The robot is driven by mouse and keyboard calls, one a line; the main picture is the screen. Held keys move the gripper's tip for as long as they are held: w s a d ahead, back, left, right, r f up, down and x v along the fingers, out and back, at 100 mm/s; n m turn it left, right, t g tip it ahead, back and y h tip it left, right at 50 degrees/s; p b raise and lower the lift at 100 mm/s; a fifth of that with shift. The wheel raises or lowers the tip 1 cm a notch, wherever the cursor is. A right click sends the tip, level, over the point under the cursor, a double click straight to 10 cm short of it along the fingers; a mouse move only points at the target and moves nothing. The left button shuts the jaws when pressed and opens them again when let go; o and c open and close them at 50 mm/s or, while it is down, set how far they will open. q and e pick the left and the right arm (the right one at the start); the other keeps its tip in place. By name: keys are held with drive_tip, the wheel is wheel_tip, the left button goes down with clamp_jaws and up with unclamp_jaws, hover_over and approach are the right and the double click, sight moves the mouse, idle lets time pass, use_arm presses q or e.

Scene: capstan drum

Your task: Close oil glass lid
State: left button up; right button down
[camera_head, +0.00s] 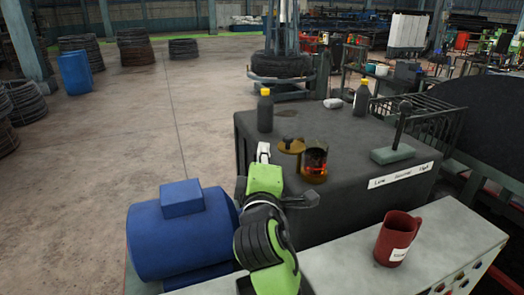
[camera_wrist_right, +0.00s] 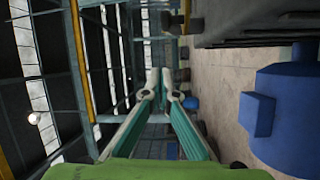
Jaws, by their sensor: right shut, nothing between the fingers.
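The oil glass (camera_head: 314,163) is an amber, round glass on top of the dark grey housing (camera_head: 350,205). Its brass-coloured lid (camera_head: 291,146) stands out to the left of the glass, so the glass looks open. My right gripper (camera_head: 263,147) is just left of the lid in the head view, seemingly apart from it. Its two fingers also show in the right wrist view (camera_wrist_right: 159,80), with the tips together and nothing between them. The wrist view does not show the glass or lid. My left gripper is out of view.
A blue motor (camera_head: 180,235) lies left of my right arm. Dark bottles with yellow caps (camera_head: 265,110) (camera_head: 361,98) and a grey-green block with an upright handle (camera_head: 393,153) stand on the housing. A red jug (camera_head: 397,238) stands on the pale front ledge (camera_head: 345,270).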

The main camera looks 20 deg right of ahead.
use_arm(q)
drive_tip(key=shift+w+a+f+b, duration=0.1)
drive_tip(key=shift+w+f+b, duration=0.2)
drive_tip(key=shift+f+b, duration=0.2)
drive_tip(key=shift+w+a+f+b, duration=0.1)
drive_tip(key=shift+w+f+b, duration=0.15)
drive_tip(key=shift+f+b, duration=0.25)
use_arm(e)
drive_tip(key=w+d, duration=0.4)
drive_tip(key=d, duration=0.2)
drive_tip(key=shift+w+f, duration=0.3)
drive_tip(key=shift+w, duration=0.05)
